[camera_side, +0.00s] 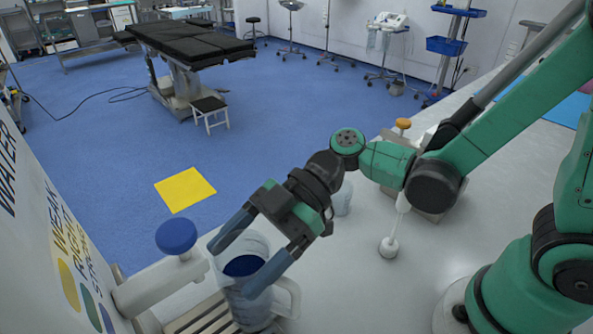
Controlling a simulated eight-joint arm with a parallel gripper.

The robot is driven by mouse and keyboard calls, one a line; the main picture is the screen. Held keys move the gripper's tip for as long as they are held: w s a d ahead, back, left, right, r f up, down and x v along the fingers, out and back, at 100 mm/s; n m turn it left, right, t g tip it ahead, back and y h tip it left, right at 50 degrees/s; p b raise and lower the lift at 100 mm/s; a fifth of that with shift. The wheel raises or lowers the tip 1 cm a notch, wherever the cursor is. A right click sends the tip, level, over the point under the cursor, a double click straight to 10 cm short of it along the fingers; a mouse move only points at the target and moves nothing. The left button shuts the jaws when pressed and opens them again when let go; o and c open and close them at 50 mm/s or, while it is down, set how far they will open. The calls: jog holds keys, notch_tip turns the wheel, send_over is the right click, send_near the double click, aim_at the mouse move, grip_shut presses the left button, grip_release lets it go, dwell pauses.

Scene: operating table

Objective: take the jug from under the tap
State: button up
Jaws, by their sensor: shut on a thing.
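The jug (250,309) is clear with a handle on its right side and dark blue liquid inside. It stands on the slatted rack at the bottom of the picture, close to the tap (160,283), which has a blue knob on top. My gripper (236,268) reaches down from the upper right with one finger on each side of the jug and is shut on it. The near finger covers part of the jug's front. I cannot tell whether the jug's base touches the slats.
The slatted rack (196,321) lies under the tap. A white panel (40,250) with coloured dots and lettering stands at the left. A clear cup (342,198) and a white stand with a round base (389,247) are on the counter behind my gripper.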

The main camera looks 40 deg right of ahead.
jog(key=shift+d, duration=3.15)
jog(key=shift+r, duration=1.5)
